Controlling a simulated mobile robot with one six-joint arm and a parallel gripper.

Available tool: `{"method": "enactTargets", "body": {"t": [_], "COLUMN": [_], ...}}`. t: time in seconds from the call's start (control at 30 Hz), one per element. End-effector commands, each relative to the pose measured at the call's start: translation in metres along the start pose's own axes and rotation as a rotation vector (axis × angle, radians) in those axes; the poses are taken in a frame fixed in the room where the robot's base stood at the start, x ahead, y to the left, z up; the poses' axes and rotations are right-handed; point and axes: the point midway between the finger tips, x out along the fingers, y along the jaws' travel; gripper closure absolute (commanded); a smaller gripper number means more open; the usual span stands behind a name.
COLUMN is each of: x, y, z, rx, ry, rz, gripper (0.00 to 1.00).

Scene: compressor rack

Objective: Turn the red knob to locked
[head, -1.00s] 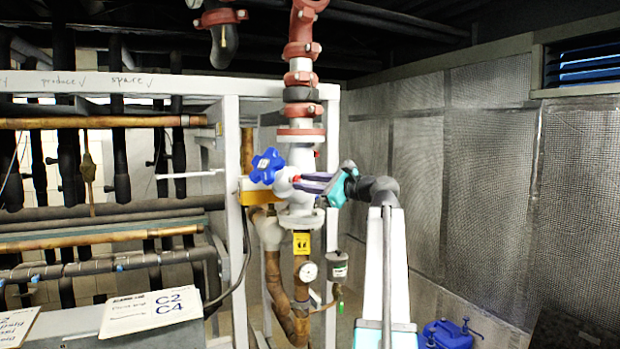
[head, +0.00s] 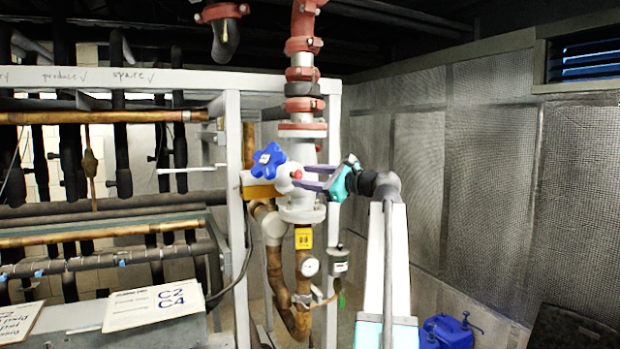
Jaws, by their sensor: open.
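The red knob (head: 297,174) is a small round red piece on the front of a pale valve body, just right of the blue star-shaped handwheel (head: 268,160). My gripper (head: 302,177) comes in from the right with two dark purple fingers, one above the other. The fingers are open, and their tips reach close to the red knob. I cannot tell whether they touch it. The knob's markings and its locked position are too small to read.
A vertical pipe with red couplings (head: 303,46) rises above the valve. A yellow tag (head: 303,238) and a round gauge (head: 309,266) hang below it. A white rack post (head: 234,200) stands to the left. A blue container (head: 447,331) is on the floor at right.

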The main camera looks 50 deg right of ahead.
Motion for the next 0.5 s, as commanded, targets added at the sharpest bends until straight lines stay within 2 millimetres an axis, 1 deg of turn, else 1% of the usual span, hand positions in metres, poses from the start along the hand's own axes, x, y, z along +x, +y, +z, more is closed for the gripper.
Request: {"method": "enactTargets", "body": {"t": [0.17,0.27,0.5], "x": [-0.011,-0.021,-0.058], "y": [0.000,0.001,0.002], "z": [-0.002,-0.002,-0.003], "rx": [0.000,-0.001,0.000], "ry": [0.000,0.000,0.001], "rz": [-0.002,-0.002,-0.003], "gripper": [0.55,0.55,0.55]}}
